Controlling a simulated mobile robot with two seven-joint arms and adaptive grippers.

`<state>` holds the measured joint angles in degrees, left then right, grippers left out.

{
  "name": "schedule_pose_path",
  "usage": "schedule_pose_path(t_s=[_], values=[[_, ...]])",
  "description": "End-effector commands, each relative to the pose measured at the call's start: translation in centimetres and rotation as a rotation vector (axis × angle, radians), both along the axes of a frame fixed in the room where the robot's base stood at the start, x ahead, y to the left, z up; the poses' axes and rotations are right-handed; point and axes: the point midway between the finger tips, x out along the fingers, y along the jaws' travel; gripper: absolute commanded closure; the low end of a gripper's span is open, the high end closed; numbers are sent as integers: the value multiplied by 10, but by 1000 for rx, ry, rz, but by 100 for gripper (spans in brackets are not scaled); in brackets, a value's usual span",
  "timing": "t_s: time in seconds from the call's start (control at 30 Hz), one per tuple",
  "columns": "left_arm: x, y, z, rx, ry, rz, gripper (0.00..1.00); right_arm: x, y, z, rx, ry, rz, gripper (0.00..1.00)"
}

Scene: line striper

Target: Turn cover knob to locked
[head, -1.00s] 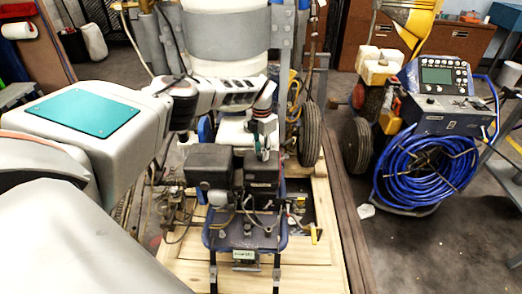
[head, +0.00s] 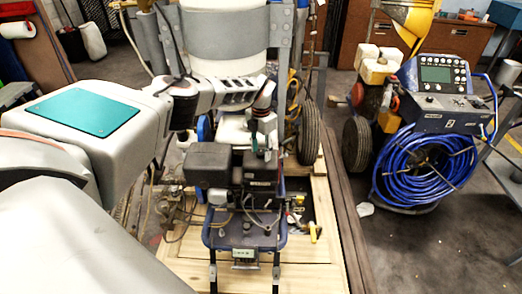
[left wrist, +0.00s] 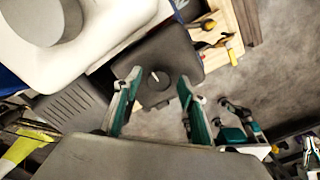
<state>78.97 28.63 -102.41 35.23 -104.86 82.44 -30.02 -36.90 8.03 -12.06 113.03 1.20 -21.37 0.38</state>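The cover knob (left wrist: 156,82) is round and dark with a pale mark on its top, on a dark boxy cover (left wrist: 182,50) in the left wrist view. My left gripper (left wrist: 159,75) is open, its two teal-lined fingers spread on either side of the knob in that view. I cannot tell whether they touch it. In the head view my left gripper (head: 262,142) points down above the striper's dark engine housing (head: 262,164), which hides the fingertips. The knob cannot be made out there.
The striper's white tank (head: 228,45) stands behind the engine. A wooden pallet (head: 325,225) lies under the machine. A second machine with coiled blue hose (head: 425,168) stands at the right. Loose yellow-handled tools (left wrist: 228,46) lie near the cover.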

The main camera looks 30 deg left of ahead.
Motion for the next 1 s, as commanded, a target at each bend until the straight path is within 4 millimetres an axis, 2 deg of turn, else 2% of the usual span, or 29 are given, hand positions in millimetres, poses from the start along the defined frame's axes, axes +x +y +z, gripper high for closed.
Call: schedule_pose_path(t_s=[0.17,0.27,0.7,0.83,1.0], values=[[1,1,4,1,-2,0,59,0,-2,-1,-3,1,-1,100],[1,1,14,0,-3,-1,59,0,-1,0,-2,0,0,100],[1,1,97,0,-3,-1,59,0,0,0,-1,0,-1,100],[1,0,112,2,-2,-1,59,0,0,0,-1,0,-1,100],[0,0,120,1,0,0,59,0,0,0,1,0,-1,100]])
